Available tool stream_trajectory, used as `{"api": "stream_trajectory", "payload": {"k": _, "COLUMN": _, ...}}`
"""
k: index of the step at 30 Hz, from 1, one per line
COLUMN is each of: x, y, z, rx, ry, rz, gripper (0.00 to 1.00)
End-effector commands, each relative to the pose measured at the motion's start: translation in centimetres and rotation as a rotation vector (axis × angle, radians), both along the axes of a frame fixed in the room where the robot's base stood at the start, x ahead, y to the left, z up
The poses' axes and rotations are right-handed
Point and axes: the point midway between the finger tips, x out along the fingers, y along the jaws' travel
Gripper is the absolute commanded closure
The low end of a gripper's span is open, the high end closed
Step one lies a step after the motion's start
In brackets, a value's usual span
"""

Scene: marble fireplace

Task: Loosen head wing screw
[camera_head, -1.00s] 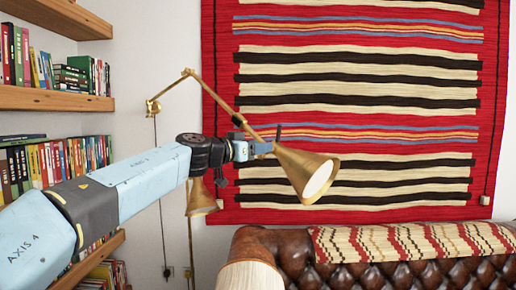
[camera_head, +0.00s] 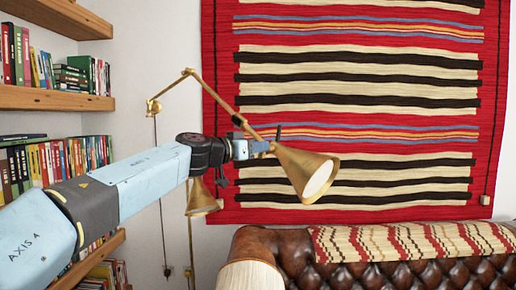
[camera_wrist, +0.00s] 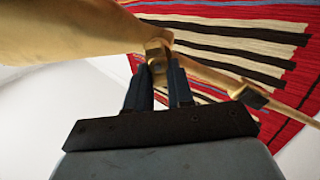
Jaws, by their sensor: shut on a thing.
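The brass wall lamp has a cone-shaped head (camera_head: 300,172) at the end of a jointed brass arm (camera_head: 213,92). My gripper (camera_head: 266,148) is at the narrow top of the head, where the lamp arm meets it. In the wrist view my gripper's two dark fingers (camera_wrist: 166,70) reach up to a small brass piece (camera_wrist: 157,48) at the head joint and are shut on it. This piece looks like the head wing screw; the fingers partly hide its shape. The lamp head (camera_wrist: 70,28) fills the upper left of the wrist view, and the lamp arm (camera_wrist: 225,82) runs off to the right.
A striped red rug (camera_head: 350,125) hangs on the wall behind the lamp. A brown leather sofa (camera_head: 390,272) with a striped throw (camera_head: 410,242) stands below. Bookshelves (camera_head: 55,98) are at the left. A second brass shade (camera_head: 200,200) hangs behind my arm.

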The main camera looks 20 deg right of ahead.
Motion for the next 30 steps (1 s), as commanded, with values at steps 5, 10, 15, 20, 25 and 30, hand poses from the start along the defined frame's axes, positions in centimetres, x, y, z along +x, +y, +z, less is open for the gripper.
{"api": "stream_trajectory", "payload": {"k": 5, "x": 0.18, "y": 0.10, "z": 0.04, "rx": -0.049, "ry": 0.096, "rz": 0.002, "gripper": 1.00}}
{"api": "stream_trajectory", "payload": {"k": 10, "x": 0.35, "y": 0.17, "z": -0.02, "rx": -0.117, "ry": 0.229, "rz": 0.002, "gripper": 1.00}}
{"api": "stream_trajectory", "payload": {"k": 15, "x": 0.53, "y": 0.28, "z": -0.08, "rx": -0.191, "ry": 0.373, "rz": 0.002, "gripper": 1.00}}
{"api": "stream_trajectory", "payload": {"k": 20, "x": 0.70, "y": 0.37, "z": -0.16, "rx": -0.260, "ry": 0.508, "rz": 0.003, "gripper": 1.00}}
{"api": "stream_trajectory", "payload": {"k": 25, "x": 0.88, "y": 0.49, "z": -0.32, "rx": -0.334, "ry": 0.652, "rz": 0.004, "gripper": 1.00}}
{"api": "stream_trajectory", "payload": {"k": 30, "x": 1.00, "y": 0.53, "z": -0.45, "rx": -0.408, "ry": 0.797, "rz": 0.004, "gripper": 1.00}}
